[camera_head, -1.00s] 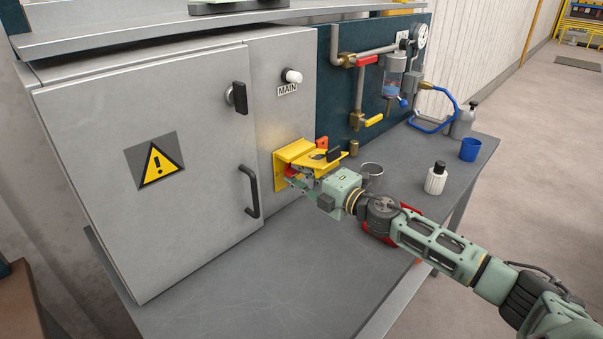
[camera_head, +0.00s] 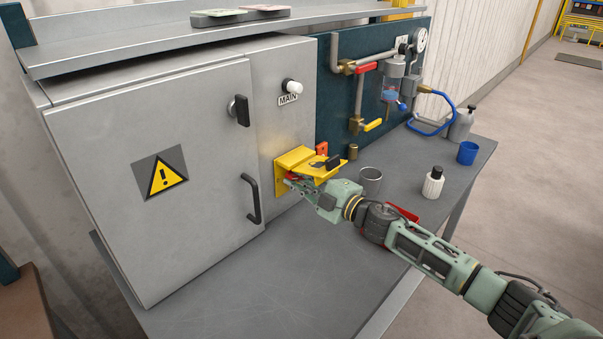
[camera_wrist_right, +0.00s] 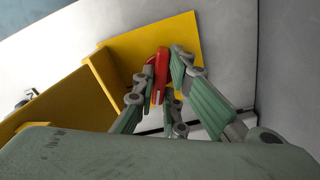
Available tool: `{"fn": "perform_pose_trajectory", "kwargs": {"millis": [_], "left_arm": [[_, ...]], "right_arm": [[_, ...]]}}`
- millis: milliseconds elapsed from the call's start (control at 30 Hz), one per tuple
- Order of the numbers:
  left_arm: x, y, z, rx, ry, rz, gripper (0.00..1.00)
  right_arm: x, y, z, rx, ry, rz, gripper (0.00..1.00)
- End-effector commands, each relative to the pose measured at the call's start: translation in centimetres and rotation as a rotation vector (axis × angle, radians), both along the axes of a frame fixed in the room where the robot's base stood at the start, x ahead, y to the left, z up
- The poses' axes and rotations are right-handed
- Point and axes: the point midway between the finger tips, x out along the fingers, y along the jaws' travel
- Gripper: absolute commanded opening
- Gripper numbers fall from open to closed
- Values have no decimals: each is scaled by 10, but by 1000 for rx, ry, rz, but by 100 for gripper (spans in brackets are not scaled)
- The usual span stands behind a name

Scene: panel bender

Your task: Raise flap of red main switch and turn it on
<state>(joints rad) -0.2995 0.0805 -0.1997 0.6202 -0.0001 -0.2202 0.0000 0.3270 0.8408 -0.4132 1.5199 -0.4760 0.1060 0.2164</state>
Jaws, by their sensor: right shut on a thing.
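The yellow flap (camera_head: 325,169) of the main switch is raised and sticks out from the yellow back plate (camera_head: 279,181) on the grey cabinet. My right gripper (camera_head: 291,183) is under the flap, close to the plate. In the right wrist view, the red switch handle (camera_wrist_right: 158,70) stands out from the yellow plate (camera_wrist_right: 185,38). My right gripper (camera_wrist_right: 163,68) has its fingers on both sides of the handle and is shut on it. In the head view the handle is hidden by the gripper and flap. My left gripper is not in view.
The cabinet door has a black handle (camera_head: 251,199) left of the switch. A white lamp (camera_head: 292,86) is above it. The front of the bench (camera_head: 260,285) is clear.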

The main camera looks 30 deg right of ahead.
Motion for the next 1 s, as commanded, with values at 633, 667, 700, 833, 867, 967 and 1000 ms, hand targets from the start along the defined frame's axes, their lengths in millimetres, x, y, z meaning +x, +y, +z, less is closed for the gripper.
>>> {"fn": "perform_pose_trajectory", "kwargs": {"millis": [633,667,700,833,867,967,1000], "left_arm": [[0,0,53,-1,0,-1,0],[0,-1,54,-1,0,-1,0],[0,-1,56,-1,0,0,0],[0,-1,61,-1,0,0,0],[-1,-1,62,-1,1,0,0],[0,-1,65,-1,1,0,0],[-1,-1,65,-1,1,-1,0]], "right_arm": [[0,0,1,569,201,-1,0],[0,0,1,591,209,-2,0],[0,0,1,619,219,-2,0],[0,0,0,703,248,-2,0],[0,0,0,719,254,-2,0],[0,0,0,766,269,-2,0],[0,0,0,780,275,-2,0]]}}
